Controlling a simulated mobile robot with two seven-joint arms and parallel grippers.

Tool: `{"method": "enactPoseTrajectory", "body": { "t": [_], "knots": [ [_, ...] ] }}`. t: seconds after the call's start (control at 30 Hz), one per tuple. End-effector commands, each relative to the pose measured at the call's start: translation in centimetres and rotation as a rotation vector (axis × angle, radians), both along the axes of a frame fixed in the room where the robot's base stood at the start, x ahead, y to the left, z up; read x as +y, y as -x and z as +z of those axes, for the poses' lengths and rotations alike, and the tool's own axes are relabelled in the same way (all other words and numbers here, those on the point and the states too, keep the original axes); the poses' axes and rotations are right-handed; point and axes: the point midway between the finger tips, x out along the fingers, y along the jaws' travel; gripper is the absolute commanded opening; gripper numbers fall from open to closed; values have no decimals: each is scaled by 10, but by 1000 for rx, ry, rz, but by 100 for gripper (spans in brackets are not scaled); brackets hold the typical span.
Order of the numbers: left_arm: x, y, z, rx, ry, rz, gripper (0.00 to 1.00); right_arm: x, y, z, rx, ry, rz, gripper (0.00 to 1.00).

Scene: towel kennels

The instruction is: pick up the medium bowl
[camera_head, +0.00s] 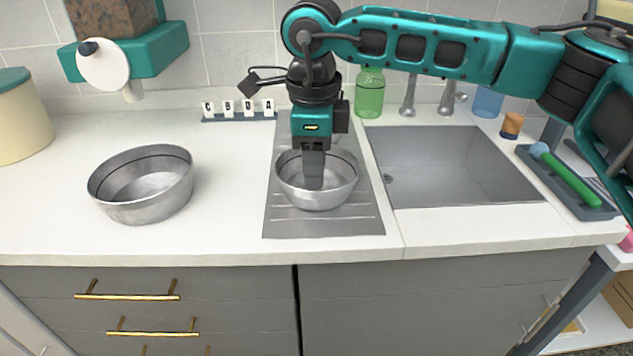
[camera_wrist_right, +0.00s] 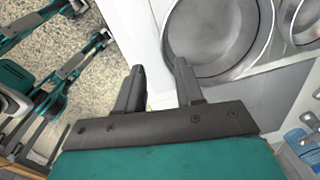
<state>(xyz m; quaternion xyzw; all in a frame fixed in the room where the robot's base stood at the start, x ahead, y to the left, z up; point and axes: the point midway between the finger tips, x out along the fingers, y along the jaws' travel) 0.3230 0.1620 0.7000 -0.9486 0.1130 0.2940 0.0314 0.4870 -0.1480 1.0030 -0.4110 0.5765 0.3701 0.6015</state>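A smaller steel bowl (camera_head: 335,187) stands upright on the grey drainboard beside the sink. A wider steel bowl (camera_head: 142,185) stands on the counter at the left. No label tells which is the medium one. My right gripper (camera_head: 313,184) points down at the drainboard bowl, its visible finger overlapping the bowl's inside. In the right wrist view my right gripper (camera_wrist_right: 155,64) is open and empty. One finger overlaps the rim of a steel bowl (camera_wrist_right: 215,38); the other is outside it. Contact cannot be told. My left gripper is not in view.
The sink (camera_head: 455,165) lies right of the drainboard (camera_head: 325,224). A green bottle (camera_head: 369,95) and small letter blocks (camera_head: 239,108) stand behind. A tray with a green brush (camera_head: 570,182) is at the right. The counter (camera_head: 225,220) between the bowls is clear.

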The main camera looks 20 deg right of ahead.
Motion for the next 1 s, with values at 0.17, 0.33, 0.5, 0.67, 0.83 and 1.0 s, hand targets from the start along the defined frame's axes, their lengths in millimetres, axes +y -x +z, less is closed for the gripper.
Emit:
{"method": "enactPoseTrajectory", "body": {
  "t": [0.17, 0.33, 0.5, 0.67, 0.83, 1.0],
  "knots": [
    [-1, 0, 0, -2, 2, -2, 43, 0, -1, -14, 1, -1, 1, 37],
    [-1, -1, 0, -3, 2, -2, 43, 0, -8, -35, 2, -1, 0, 37],
    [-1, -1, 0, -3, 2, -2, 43, -1, -12, -58, 2, -2, 1, 37],
    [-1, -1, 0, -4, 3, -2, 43, -1, -12, -64, 0, -2, 2, 37],
    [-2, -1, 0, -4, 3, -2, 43, -1, -12, -64, 0, -3, 2, 36],
    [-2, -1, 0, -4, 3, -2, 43, 0, -12, -64, 0, -3, 2, 20]
  ]
}}
